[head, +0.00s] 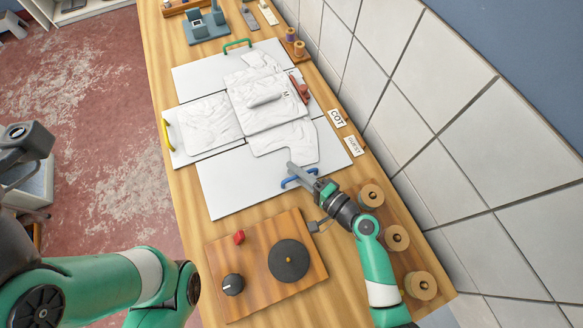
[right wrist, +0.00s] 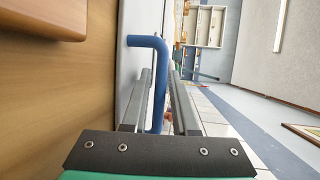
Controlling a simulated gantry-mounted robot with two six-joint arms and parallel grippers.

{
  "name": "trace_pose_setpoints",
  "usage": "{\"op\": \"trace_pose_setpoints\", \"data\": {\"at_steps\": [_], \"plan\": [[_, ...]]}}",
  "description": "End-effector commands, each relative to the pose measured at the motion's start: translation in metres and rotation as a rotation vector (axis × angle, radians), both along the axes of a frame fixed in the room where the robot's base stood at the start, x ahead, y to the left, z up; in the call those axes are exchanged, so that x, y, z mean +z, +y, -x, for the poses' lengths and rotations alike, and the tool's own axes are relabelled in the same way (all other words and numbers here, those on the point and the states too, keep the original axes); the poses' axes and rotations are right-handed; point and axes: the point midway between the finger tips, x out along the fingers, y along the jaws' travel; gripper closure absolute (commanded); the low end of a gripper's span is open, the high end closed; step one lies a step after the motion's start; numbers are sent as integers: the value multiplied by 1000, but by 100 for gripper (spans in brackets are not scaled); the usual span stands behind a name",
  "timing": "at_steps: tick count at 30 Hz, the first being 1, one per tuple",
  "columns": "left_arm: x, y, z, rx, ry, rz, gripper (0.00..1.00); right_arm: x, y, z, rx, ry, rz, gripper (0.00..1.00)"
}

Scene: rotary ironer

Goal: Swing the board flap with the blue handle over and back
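A white folding board with hinged flaps lies on the wooden table. The near flap (head: 235,186) lies flat and has a blue handle (head: 298,177) at its right front edge. A white shirt (head: 265,105) lies over the board, with one part reaching onto the near flap. My right gripper (head: 303,172) is at the blue handle. In the right wrist view, the blue handle (right wrist: 159,85) stands between the two fingers (right wrist: 160,98), with a gap showing beside the right finger. My left arm shows at the lower left; its fingers are not visible.
A wooden panel (head: 223,258) with a black disc, a dark knob and a red knob lies in front of the board. Wooden spools (head: 396,238) stand along the right edge. A tiled wall (head: 440,120) rises close on the right. Yellow (head: 168,134) and green (head: 237,43) handles mark other flaps.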

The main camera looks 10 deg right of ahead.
Motion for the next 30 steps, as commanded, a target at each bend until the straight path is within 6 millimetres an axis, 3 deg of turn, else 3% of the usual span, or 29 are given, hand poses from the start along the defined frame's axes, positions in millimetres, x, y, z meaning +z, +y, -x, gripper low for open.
{"op": "trace_pose_setpoints", "data": {"at_steps": [4,12,17,30], "plan": [[-3,0,0,0,0,0,50,-3,9,-11,0,-1,1,73],[-3,0,0,0,0,0,50,-3,10,-12,0,-1,1,73],[-3,0,0,0,0,0,50,-3,10,-12,0,-1,1,100],[-3,0,0,0,0,0,50,-3,10,-12,0,-1,1,100]]}}
